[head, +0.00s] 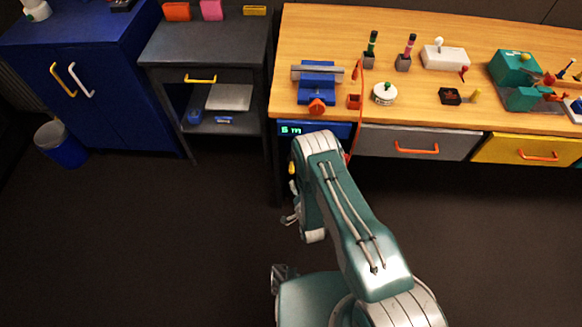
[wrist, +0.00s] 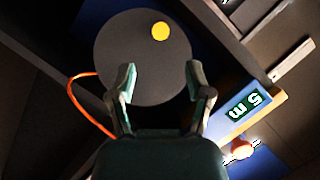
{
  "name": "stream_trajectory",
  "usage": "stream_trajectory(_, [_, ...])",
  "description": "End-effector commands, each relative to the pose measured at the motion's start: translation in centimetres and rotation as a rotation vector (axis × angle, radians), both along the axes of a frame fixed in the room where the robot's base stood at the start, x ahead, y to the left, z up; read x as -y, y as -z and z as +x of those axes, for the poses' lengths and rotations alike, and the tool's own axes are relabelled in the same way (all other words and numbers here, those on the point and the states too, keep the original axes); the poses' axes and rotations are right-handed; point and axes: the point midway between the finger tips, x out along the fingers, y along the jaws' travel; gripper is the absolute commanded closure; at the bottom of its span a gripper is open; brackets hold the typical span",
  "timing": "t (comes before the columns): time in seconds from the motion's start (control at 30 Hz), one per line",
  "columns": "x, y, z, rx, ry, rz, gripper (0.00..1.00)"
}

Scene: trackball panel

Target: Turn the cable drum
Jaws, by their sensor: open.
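The cable drum (wrist: 143,40) shows in the wrist view as a round dark grey disc with a yellow dot (wrist: 160,31) at its upper right. My gripper (wrist: 162,76) is open, with one finger at each side of the disc's lower part. The fingers overlap the disc in the picture; I cannot tell whether they touch it. An orange cable (wrist: 73,92) curves out at the left of the drum. A lit green display (wrist: 244,104) at the right reads 5 m. In the head view my arm hides the drum, and my gripper is not clearly visible.
A wooden workbench (head: 300,30) carries a blue vise (head: 317,83) and several small fixtures. A blue unit with the display (head: 291,130) sits under its front edge, left of a grey drawer (head: 375,140) and a yellow drawer (head: 500,150).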

Motion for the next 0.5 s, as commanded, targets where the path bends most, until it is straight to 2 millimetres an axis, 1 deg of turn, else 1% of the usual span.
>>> stream_trajectory(0.3, [-1.5, 1.4, 5.1, 0.002, 0.000, -0.004, 0.35])
stream_trajectory(0.5, [-2.2, 2.2, 7.9, 0.001, 0.000, -0.004, 0.35])
